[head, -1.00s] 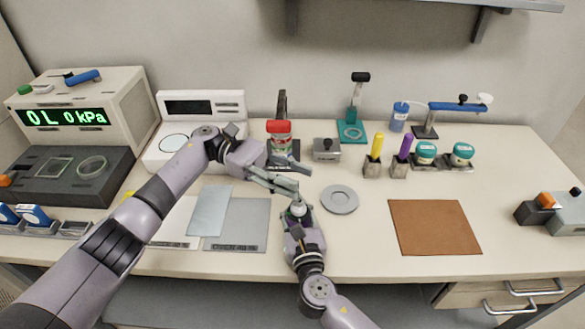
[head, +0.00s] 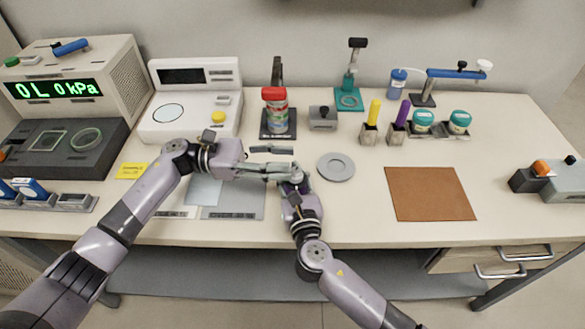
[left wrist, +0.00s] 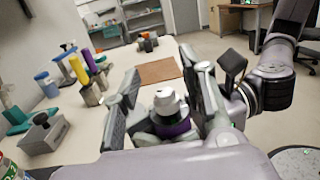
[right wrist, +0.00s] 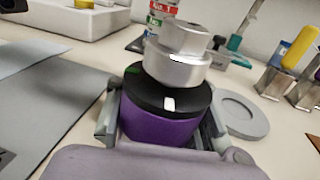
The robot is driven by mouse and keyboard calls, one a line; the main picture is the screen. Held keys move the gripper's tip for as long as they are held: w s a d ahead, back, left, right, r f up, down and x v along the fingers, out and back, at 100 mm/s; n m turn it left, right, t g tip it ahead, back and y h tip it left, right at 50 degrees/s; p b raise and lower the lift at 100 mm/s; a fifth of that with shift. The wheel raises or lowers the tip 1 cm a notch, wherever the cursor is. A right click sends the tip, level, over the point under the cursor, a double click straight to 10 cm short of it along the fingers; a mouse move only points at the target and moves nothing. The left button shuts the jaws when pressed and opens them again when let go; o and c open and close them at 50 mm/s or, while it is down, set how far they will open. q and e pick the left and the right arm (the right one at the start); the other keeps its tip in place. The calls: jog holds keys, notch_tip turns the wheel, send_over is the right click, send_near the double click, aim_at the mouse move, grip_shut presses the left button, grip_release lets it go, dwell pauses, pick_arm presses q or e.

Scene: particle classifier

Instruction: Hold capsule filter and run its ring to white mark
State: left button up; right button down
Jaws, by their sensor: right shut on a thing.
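The capsule filter (right wrist: 165,115) has a purple body, a black ring (right wrist: 150,90) and a stepped silver top (right wrist: 183,55). A white mark (right wrist: 168,104) is on the ring's near side, and a small green mark (right wrist: 133,68) shows at its left. My right gripper (right wrist: 162,128) is shut on the purple body and holds it upright. My left gripper (head: 278,167) is open beside the filter. In the left wrist view the filter (left wrist: 168,112) shows between the spread fingers (left wrist: 165,105), with gaps at both sides. The left fingers do not show in the right wrist view.
A grey round dish (head: 335,166) lies right of the grippers, and a brown mat (head: 430,194) farther right. Grey plates (head: 238,200) lie under the left arm. A red-capped container (head: 275,112) stands on a dark stand behind. The table between dish and mat is clear.

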aim_at(293, 171)
pick_arm(q)
jog(key=s+a+f+n+t+y, duration=0.1)
jog(key=s+a+n+t, duration=0.1)
jog(key=t, duration=0.1)
jog(key=s+a+f+n+t, duration=0.1)
jog(key=a+n+t, duration=0.1)
jog(key=t, duration=0.1)
jog(key=s+a+f+n+t+y, duration=0.1)
jog(key=s+a+f+n+t, duration=0.1)
jog(key=t, duration=0.1)
jog(key=shift+s+a+t+y, duration=0.3)
jog(key=shift+s+t, duration=0.05)
jog(key=shift+t, duration=0.05)
jog(key=shift+n+t+y, duration=0.4)
jog(key=shift+n+t, duration=0.1)
jog(key=shift+n, duration=0.1)
jog(key=x, duration=1.1)
jog(key=shift+s+r, duration=0.15)
jog(key=shift+c, duration=0.5)
grip_shut()
